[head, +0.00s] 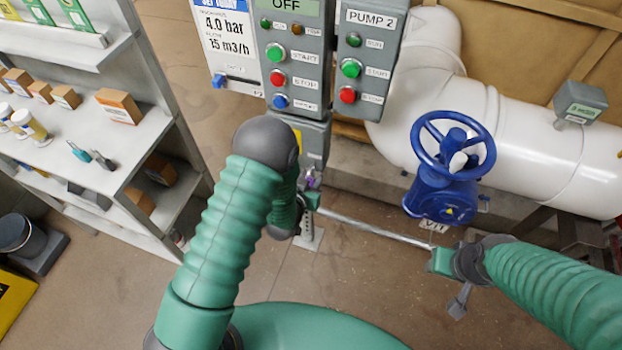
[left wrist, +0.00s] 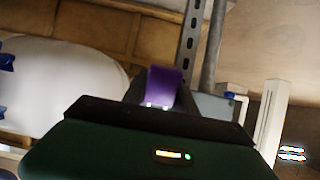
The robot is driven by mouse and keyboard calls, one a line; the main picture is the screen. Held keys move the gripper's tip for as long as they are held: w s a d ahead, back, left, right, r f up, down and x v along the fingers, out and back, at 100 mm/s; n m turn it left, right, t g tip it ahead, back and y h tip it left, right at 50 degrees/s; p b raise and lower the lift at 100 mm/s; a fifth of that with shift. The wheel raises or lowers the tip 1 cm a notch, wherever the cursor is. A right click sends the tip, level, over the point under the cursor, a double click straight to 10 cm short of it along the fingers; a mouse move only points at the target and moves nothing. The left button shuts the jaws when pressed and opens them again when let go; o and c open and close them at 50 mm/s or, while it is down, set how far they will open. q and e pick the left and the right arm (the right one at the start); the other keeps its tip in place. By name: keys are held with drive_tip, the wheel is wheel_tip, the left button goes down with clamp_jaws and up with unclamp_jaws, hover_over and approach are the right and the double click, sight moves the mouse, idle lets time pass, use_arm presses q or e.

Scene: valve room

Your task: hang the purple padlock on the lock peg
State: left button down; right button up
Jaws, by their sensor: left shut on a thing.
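The purple padlock (left wrist: 165,85) stands up in front of my left gripper in the left wrist view, its lower end hidden by the gripper body. In the head view it is a small purple patch (head: 313,180) beside the grey panel post. My left gripper (head: 311,196) is shut on it, partly hidden behind my left arm. I cannot make out the lock peg in either view. My right gripper (head: 441,262) is at the right below the blue valve; its jaws are too unclear to tell open or shut.
The pump control panel (head: 292,60) stands just beyond my left gripper. A blue handwheel valve (head: 450,160) and white pipe (head: 530,140) are at the right. A shelf (head: 90,150) with boxes is at the left.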

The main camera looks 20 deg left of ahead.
use_arm(q)
drive_tip(key=shift+w, duration=0.1)
drive_tip(key=c, duration=1)
unclamp_jaws()
drive_tip(key=shift+o, duration=0.5)
drive_tip(key=shift+r, duration=0.1)
